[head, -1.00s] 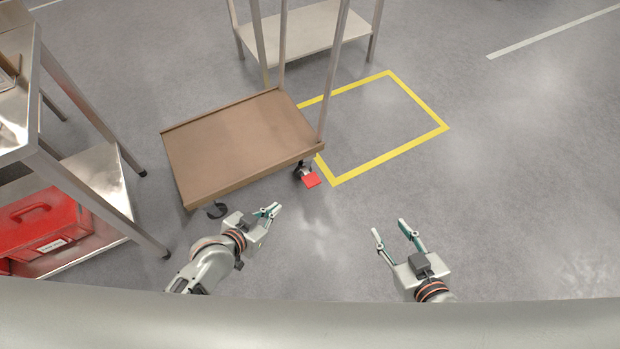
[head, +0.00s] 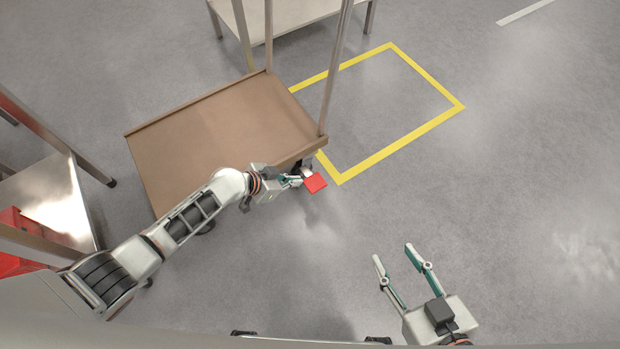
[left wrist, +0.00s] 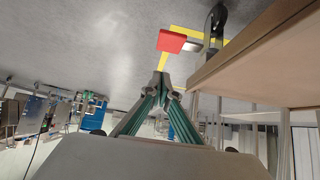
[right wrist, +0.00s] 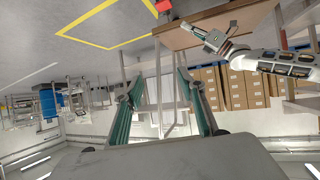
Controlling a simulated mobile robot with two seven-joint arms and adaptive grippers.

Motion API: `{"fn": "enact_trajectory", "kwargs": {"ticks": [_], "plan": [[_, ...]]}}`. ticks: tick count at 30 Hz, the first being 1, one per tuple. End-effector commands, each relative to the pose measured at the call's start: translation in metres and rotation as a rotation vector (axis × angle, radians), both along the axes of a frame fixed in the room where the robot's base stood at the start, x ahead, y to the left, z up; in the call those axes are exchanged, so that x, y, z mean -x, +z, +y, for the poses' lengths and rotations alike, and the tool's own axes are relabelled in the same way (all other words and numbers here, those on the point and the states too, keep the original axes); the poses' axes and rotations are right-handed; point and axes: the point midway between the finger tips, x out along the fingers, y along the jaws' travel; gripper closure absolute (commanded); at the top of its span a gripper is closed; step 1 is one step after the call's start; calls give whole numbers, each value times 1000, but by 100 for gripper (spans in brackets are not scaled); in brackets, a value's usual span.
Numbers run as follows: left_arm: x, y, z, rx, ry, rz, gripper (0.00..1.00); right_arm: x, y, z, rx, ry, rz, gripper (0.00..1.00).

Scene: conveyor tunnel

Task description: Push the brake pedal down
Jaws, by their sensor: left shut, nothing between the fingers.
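The red brake pedal (head: 315,183) sticks out from the caster at the near right corner of the brown cart (head: 215,140). In the left wrist view the pedal (left wrist: 171,42) is just beyond the fingertips. My left gripper (head: 297,181) is shut and empty, with its tips close beside the pedal on its left; I cannot tell whether they touch it. The caster wheel (left wrist: 215,22) shows behind the pedal in the left wrist view. My right gripper (head: 393,252) is open and empty, over bare floor to the lower right of the pedal.
A yellow floor outline (head: 400,140) lies to the right of the cart, with bare floor inside. A metal upright (head: 335,65) rises from the cart's corner near the pedal. A metal table with a red case (head: 20,245) stands at the left. The floor at right is clear.

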Motion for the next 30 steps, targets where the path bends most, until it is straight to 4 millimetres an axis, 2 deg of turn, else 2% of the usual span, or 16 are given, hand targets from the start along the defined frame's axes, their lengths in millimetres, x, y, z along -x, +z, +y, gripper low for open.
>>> {"fn": "enact_trajectory", "kwargs": {"ticks": [5,11,15,19,21,24,30], "plan": [[-5,-15,-10,3,0,5,100,-1,1,5,-26,-3,-3,60],[-16,-48,-32,3,0,14,100,-5,5,16,-86,-17,-12,60],[-27,-68,-48,2,-1,15,100,-7,8,27,-159,-35,-12,60],[-37,-82,-60,1,-1,12,100,2,2,45,-290,-74,24,60],[-34,-95,-57,-1,1,14,100,4,1,53,-353,-94,39,60],[-36,-105,-57,0,0,10,100,7,0,61,-422,-120,54,60],[-41,-110,-57,1,0,1,100,8,3,69,-494,-146,64,60]]}}
